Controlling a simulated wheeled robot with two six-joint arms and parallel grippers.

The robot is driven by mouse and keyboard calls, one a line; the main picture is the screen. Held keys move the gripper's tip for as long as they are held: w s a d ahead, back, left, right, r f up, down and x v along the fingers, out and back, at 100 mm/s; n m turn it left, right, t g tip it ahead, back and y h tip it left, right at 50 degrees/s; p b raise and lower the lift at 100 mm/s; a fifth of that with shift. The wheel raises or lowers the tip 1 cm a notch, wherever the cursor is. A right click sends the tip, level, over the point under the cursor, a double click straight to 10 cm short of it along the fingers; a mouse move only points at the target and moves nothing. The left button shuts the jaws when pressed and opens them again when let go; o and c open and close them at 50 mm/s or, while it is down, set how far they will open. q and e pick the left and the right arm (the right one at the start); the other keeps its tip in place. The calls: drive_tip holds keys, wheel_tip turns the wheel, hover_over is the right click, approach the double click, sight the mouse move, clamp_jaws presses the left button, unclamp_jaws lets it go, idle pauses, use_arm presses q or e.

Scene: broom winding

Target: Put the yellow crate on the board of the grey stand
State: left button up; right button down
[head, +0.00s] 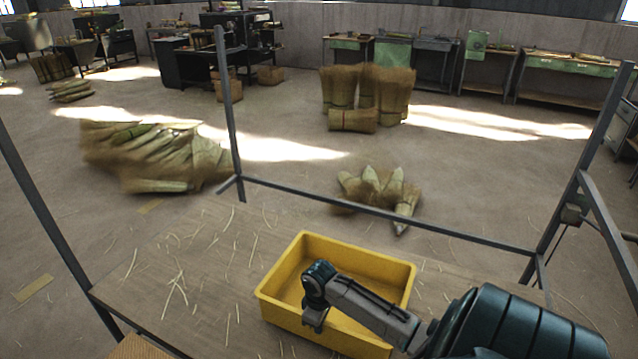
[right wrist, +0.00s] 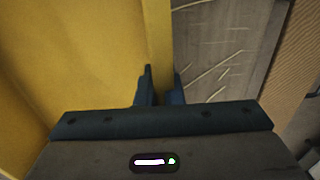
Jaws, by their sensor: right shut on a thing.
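The yellow crate (head: 340,252) is an open, empty-looking box at the lower middle of the head view. It shows over the straw-strewn board (head: 200,260) of the grey stand (head: 228,110); I cannot tell whether its base touches the board. My right gripper (head: 313,326) comes in from the right and reaches over the crate to its near wall. In the right wrist view its fingers (right wrist: 160,92) are shut on the crate's wall (right wrist: 158,40), with the board (right wrist: 210,50) to the right. My left gripper is not in view.
Grey posts and a rail (head: 380,210) frame the board. The board's left part is free except for loose straws. A light wooden edge (head: 137,347) shows at the bottom left. Broom bundles (head: 150,155) lie on the floor beyond, with workbenches (head: 575,66) at the back.

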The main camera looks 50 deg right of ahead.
drive_tip(key=shift+w+f+p, duration=0.15)
drive_tip(key=shift+f+p, duration=0.2)
drive_tip(key=shift+f, duration=1.35)
drive_tip(key=c, duration=1.6)
unclamp_jaws()
drive_tip(key=shift+f, duration=0.1)
drive_tip(key=shift+o, duration=0.2)
wheel_tip(320, 180, up, 12)
drive_tip(key=shift+r+b, duration=0.1)
drive_tip(key=shift+b, duration=0.5)
